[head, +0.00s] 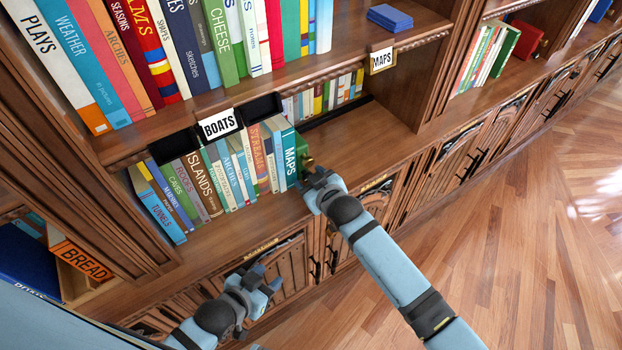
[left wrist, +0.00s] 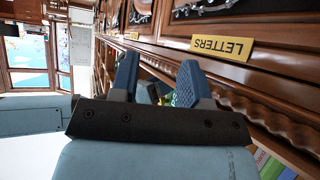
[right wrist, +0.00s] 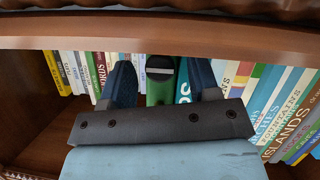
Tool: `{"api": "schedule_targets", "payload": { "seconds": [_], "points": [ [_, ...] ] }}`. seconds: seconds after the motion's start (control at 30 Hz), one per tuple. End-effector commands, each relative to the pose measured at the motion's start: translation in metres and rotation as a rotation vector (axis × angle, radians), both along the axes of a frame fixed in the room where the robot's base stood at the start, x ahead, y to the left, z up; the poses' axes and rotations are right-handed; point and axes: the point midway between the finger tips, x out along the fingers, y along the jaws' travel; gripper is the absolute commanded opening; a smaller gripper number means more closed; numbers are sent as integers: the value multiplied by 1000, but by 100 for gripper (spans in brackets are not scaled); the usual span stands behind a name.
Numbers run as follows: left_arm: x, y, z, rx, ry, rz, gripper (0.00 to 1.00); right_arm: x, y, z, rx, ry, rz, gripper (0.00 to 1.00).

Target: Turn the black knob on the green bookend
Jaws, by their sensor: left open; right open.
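The green bookend (head: 302,148) stands at the right end of the lower row of books, against the teal MAPS book. In the right wrist view the bookend (right wrist: 160,93) shows upright between my right fingers, with a dark piece (right wrist: 160,66) at its top. I cannot tell whether this is the black knob. My right gripper (head: 313,176) is open, close in front of the bookend; its fingers straddle it in the wrist picture, and contact is not clear. My left gripper (head: 265,279) is open and empty, low in front of the cabinet doors, apart from the bookend.
The shelf board (head: 355,135) right of the bookend is bare. A BOATS sign (head: 218,124) and upper shelf edge hang above the books. A red bookend (head: 527,39) is on another shelf. The wooden floor (head: 510,240) is clear. A LETTERS plate (left wrist: 237,46) is near my left gripper.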

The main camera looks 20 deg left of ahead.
Motion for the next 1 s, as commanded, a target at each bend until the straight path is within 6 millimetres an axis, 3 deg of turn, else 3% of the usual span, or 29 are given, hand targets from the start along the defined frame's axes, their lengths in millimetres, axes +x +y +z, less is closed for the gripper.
{"api": "schedule_targets", "payload": {
  "seconds": [0.27, 0.7, 1.0],
  "points": [
    [0, 0, 0, 0, 1, 0, 43, -10, -12, 5, -1, 1, 0, 56],
    [0, 0, -1, 0, 1, 0, 43, -70, -76, 41, 0, 0, 0, 56],
    [0, 0, -1, -1, 1, 1, 43, -87, -94, 51, -1, 1, 0, 56]
  ]
}}
